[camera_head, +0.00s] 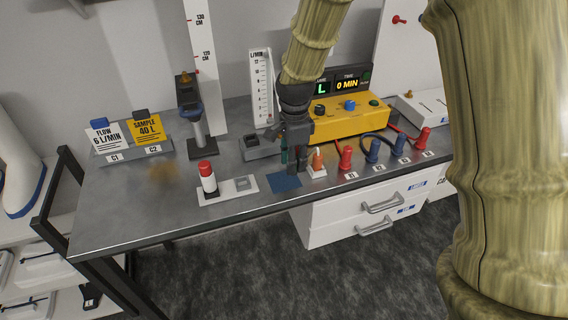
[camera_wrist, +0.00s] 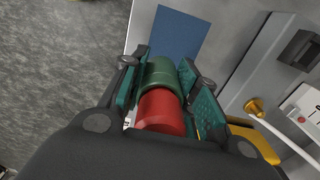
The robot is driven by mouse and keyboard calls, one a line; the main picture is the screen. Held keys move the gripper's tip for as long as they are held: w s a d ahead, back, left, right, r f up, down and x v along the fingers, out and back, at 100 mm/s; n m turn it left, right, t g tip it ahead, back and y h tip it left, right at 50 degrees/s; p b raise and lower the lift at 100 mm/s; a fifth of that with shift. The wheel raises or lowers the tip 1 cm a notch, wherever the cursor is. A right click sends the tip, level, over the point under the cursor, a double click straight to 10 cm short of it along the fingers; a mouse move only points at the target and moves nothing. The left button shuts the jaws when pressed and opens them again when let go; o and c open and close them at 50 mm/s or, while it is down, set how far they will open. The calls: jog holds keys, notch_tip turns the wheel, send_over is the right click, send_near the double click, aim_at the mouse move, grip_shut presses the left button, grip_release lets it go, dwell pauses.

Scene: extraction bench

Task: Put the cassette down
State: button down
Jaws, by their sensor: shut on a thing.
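The cassette, a cylinder with a red end (camera_wrist: 161,113) and a dark green part (camera_wrist: 160,74), is between the teal finger pads of my gripper (camera_wrist: 166,80) in the wrist view. The gripper is shut on it. In the head view my gripper (camera_head: 292,158) points down over the bench, just behind a blue mat (camera_head: 285,183); the cassette is mostly hidden there by the fingers. The blue mat also shows beyond the fingertips in the wrist view (camera_wrist: 177,32). I cannot tell whether the cassette touches the bench.
Several red and blue plugs (camera_head: 346,157) line the bench's right part. A red-and-white cylinder (camera_head: 208,180) stands on a white plate at left. A yellow box (camera_head: 350,122) is behind. The front left bench (camera_head: 130,205) is clear.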

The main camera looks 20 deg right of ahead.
jog(key=shift+w+a+f, duration=0.1)
jog(key=shift+w+a, duration=0.8)
jog(key=shift+a, duration=0.15)
jog(key=shift+f+p, duration=0.85)
jog(key=shift+f, duration=0.9)
jog(key=shift+f, duration=0.1)
jog(key=c, duration=1.1)
grip_release()
jog(key=shift+r+b, duration=1.35)
jog(key=shift+r, duration=4.75)
